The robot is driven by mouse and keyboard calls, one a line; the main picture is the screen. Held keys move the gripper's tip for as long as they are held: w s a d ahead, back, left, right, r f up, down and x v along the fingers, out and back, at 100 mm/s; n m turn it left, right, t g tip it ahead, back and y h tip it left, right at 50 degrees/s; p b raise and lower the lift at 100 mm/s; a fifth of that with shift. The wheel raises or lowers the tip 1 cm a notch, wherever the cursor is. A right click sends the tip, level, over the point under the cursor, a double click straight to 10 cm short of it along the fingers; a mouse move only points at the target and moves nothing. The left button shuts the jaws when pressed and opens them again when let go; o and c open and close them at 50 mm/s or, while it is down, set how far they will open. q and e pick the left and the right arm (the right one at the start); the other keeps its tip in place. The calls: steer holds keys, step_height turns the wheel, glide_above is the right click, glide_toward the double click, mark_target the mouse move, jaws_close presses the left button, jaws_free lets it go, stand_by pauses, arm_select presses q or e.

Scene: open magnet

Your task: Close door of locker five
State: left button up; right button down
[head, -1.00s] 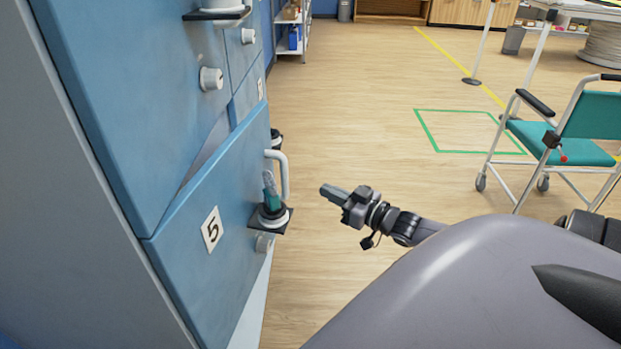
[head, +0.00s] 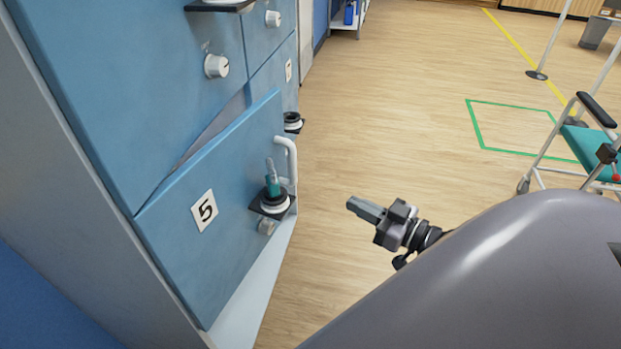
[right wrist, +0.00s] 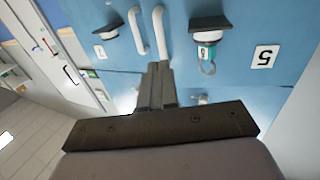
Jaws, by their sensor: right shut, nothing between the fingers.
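The blue door of locker five (head: 180,255), marked with a "5" label (head: 204,210), stands partly open, its right edge swung out from the locker front. A white bar handle (head: 290,160) is on its right side, with a small dark shelf holding a teal item (head: 271,185) beside it. The label also shows upside down in the right wrist view (right wrist: 264,58). My right gripper (head: 352,204) is shut and empty, to the right of the handle and apart from the door. In the right wrist view its fingers (right wrist: 155,70) point toward the handles. My left gripper is not in view.
Other blue locker doors with white knobs (head: 216,66) are above and beyond. A wheeled chair with a teal seat (head: 590,146) stands at the right. Wooden floor (head: 400,120) with a green taped outline (head: 500,103) is clear between the lockers and chair.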

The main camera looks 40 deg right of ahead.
mark_target(296, 175)
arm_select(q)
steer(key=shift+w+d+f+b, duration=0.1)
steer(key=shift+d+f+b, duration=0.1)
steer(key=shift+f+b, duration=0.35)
arm_select(e)
steer(key=x, duration=1.3)
steer(key=shift+w+a, duration=0.15)
steer(key=shift+w, duration=0.15)
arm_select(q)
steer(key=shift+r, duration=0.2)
